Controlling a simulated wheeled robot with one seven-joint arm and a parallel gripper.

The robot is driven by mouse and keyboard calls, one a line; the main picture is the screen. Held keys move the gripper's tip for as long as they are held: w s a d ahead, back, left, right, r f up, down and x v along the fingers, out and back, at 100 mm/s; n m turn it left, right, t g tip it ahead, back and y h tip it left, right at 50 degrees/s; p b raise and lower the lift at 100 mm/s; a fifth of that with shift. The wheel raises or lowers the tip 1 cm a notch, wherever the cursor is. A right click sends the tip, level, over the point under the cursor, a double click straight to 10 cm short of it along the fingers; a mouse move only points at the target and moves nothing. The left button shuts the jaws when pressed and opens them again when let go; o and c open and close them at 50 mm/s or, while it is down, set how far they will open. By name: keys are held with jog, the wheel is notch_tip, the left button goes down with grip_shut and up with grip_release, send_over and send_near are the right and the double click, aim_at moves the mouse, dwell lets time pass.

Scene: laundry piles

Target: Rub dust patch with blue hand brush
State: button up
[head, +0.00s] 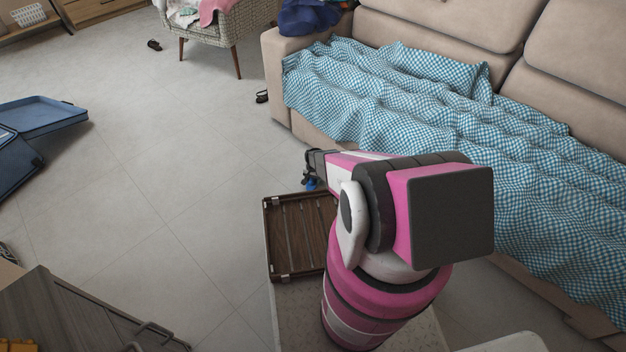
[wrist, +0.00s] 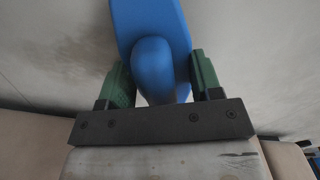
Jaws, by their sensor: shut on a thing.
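The blue hand brush (wrist: 152,30) fills the top middle of the wrist view. My gripper (wrist: 160,78) is shut on its rounded handle, with one green finger on each side. In the head view my gripper (head: 310,176) reaches out beyond my arm, and only a bit of the blue brush (head: 310,185) shows below it. The bristles are hidden. A faint dark smudge, likely the dust patch (wrist: 70,72), lies on the pale surface left of the brush in the wrist view. I cannot tell whether the brush touches that surface.
A beige sofa (head: 288,58) with a blue checked blanket (head: 400,110) stands close on the right. A brown slatted tray (head: 268,235) lies beside my arm. An open blue case (head: 45,117) is on the floor at left. The tiled floor between is mostly clear.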

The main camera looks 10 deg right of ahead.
jog(key=shift+s+f, duration=0.2)
jog(key=shift+s, duration=0.05)
